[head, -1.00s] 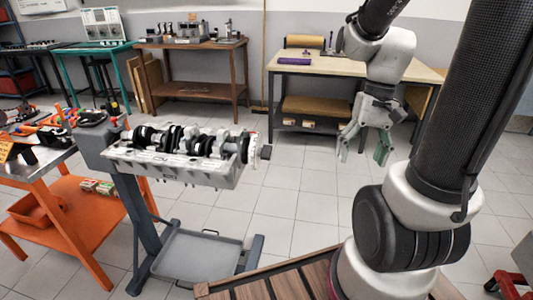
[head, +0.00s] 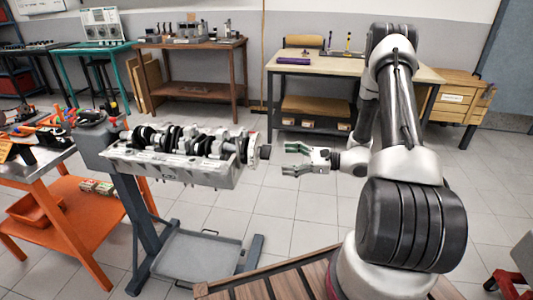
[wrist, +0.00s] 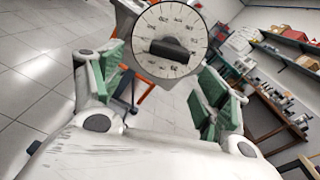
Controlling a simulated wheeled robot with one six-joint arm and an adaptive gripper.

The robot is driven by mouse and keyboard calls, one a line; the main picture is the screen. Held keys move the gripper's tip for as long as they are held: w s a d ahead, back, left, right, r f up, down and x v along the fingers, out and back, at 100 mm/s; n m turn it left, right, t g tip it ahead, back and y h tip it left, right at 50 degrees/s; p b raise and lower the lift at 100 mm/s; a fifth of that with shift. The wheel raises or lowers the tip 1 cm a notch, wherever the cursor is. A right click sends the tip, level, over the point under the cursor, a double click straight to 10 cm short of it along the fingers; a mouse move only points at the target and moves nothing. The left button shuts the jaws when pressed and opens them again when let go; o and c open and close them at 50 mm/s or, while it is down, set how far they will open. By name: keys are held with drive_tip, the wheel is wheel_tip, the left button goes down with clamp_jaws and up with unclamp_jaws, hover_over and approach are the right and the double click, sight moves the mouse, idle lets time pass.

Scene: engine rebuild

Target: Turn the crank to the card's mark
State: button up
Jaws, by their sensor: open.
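The crank (head: 190,140) lies along the top of the grey engine block (head: 170,167) on a stand, left of centre in the head view. At its right end is a pale disc (head: 252,148) with a dark knob (head: 265,152). In the wrist view the disc (wrist: 144,30) faces me, with numbers around its rim and a dark bar-shaped knob (wrist: 170,50) across it. My gripper (head: 290,159) is open and empty, pointing left at the knob with a gap between. In the wrist view its green-padded fingers (wrist: 165,90) stand either side below the disc. I cannot make out the card.
An orange workbench (head: 70,215) with tools stands left of the engine stand (head: 148,225). A grey drip tray (head: 197,255) sits low under the block. A pale workbench (head: 345,63) stands behind my arm. The floor between the block and that bench is clear.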

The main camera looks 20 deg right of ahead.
sight(266, 150)
drive_tip(key=shift+t, duration=0.3)
drive_tip(key=x, duration=0.2)
drive_tip(key=r+x, duration=0.1)
drive_tip(key=x, duration=0.5)
drive_tip(key=shift+w+r, duration=0.15)
drive_tip(key=shift+w, duration=0.05)
drive_tip(key=c, duration=1)
drive_tip(key=shift+c, duration=0.2)
drive_tip(key=shift+n, duration=0.4)
drive_tip(key=n, duration=0.3)
drive_tip(key=shift+n, duration=1.9)
